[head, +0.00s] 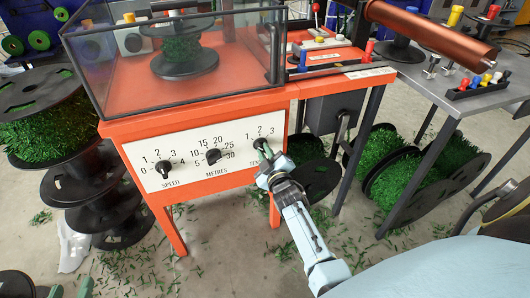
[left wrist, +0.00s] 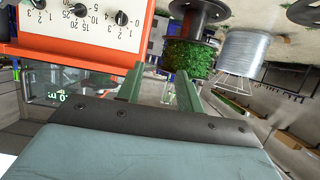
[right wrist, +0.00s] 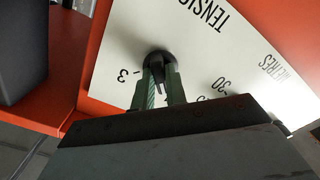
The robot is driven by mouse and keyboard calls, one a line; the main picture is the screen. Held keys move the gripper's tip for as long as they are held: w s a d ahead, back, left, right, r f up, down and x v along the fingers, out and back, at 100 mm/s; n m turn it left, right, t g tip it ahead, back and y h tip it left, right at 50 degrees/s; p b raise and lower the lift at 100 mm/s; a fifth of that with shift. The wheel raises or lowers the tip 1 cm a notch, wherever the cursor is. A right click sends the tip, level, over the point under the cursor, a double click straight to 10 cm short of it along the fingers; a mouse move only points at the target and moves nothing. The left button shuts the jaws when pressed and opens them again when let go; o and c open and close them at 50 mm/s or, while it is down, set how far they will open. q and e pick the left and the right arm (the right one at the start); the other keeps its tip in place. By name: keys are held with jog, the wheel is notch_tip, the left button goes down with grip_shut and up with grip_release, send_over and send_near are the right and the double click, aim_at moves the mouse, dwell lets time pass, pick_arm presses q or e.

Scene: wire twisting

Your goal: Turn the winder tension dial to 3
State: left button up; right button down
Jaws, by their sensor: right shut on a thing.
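The orange winder (head: 130,125) has a white panel (head: 190,183) with three black dials. The tension dial (right wrist: 158,60) is the rightmost in the head view, with 1, 2 and 3 printed around it. My right gripper (head: 263,152) reaches it from the lower right, and its green fingers (right wrist: 161,88) are shut on the black knob in the right wrist view. The fingers partly hide the knob, so I cannot tell its exact pointing. My left gripper (left wrist: 157,88) is open and empty in the left wrist view, apart from the panel.
The speed dial (head: 163,168) and metres dial (head: 213,156) sit to the left. A glass guard (head: 180,60) encloses a green spool above. Stacked spools (head: 90,190) stand left, and a grey table (head: 440,90) stands right. Green clippings litter the floor.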

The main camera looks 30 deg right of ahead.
jog(key=m+p, duration=0.2)
jog(key=m, duration=0.2)
jog(key=m+p, duration=0.1)
jog(key=m, duration=0.5)
jog(key=shift+a+m+p, duration=0.1)
jog(key=shift+m+p, duration=0.2)
jog(key=shift+m, duration=1.8)
pick_arm(q)
jog(key=s+a+f+g+y, duration=0.3)
jog(key=s+a+f+g, duration=0.3)
jog(key=s+f+g, duration=0.4)
jog(key=shift+s+n, duration=0.3)
jog(key=shift+s, duration=0.65)
pick_arm(e)
jog(key=shift+m, duration=1.9)
jog(key=c, duration=1.4)
grip_release()
jog(key=shift+c, duration=0.2)
